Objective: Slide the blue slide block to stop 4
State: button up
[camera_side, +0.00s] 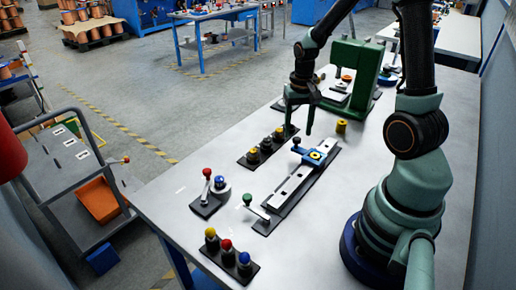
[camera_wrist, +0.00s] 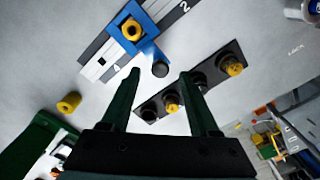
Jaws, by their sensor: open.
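The blue slide block (camera_side: 317,159) sits on the numbered rail (camera_side: 290,192) toward its far end in the side view, with a yellow nut on top. A blue arm sticks out from the block and ends in a dark knob (camera_side: 296,141). In the wrist view the block (camera_wrist: 126,18) lies between the printed 4 and 2, nearer the 4. My gripper (camera_side: 299,122) is open and empty, pointing down above the knob. In the wrist view the knob (camera_wrist: 160,69) appears between the two fingertips (camera_wrist: 160,76). I cannot tell how high the tips are above it.
A loose yellow part (camera_side: 341,126) and a green press (camera_side: 357,68) stand beyond. The near tabletop holds another knob strip (camera_side: 229,254).

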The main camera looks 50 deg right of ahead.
jog(key=shift+f, duration=1.2)
grip_shut()
jog(key=shift+r, duration=0.1)
dwell(0.5)
